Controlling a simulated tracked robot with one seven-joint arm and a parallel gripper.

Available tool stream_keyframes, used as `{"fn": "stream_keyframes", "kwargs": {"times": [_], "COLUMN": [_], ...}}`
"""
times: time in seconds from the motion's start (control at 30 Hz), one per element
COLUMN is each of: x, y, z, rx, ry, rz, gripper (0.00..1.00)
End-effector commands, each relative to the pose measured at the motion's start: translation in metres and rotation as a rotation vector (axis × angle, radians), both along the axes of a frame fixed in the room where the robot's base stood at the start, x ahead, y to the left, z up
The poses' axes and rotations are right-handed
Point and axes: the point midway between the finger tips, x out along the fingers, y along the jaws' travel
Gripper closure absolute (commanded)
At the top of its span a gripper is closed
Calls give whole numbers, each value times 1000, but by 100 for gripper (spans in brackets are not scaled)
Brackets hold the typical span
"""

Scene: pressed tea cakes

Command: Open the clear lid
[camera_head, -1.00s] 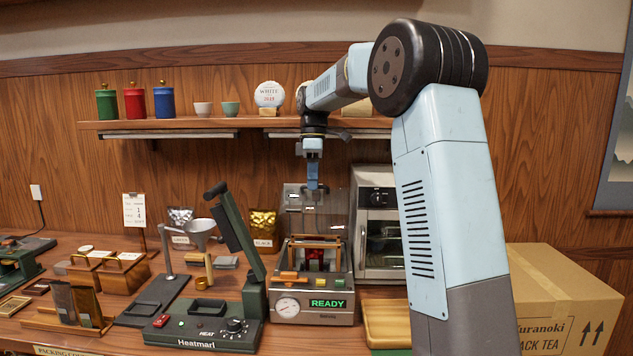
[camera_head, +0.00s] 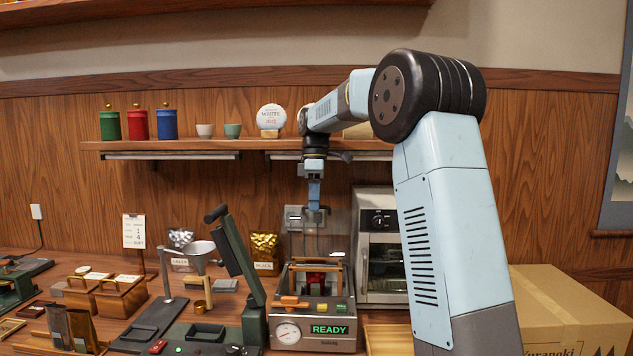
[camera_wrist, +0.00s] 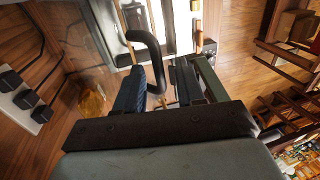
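The machine with the green READY display (camera_head: 329,329) stands at the middle of the counter. A faint clear panel, apparently the clear lid (camera_head: 336,240), stands raised above its back; its exact outline is hard to see. A red item (camera_head: 316,279) shows inside the machine's wooden frame. My gripper (camera_head: 315,207) points down at the panel's upper part. In the wrist view, my gripper (camera_wrist: 160,92) has its two dark fingers apart, with a black curved bar (camera_wrist: 152,48) passing between them. I cannot tell whether the fingers touch the bar.
A dark green press (camera_head: 236,255) with a raised lever stands left of the machine. A steel oven (camera_head: 383,245) is close behind on the right. A gold bag (camera_head: 264,248) stands behind. The shelf (camera_head: 250,145) runs above, and a cardboard box (camera_head: 565,305) stands at the right.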

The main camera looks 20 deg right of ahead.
Motion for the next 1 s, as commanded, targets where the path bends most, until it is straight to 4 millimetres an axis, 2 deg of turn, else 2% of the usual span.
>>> {"fn": "stream_keyframes", "kwargs": {"times": [0.6, 0.8, 1.0], "x": [21, 25, 25], "y": [-8, -9, -10], "z": [104, 120, 126], "rx": [0, -1, -1], "ry": [-1, 0, 2], "rz": [0, -1, -1], "gripper": [62, 62, 62]}}
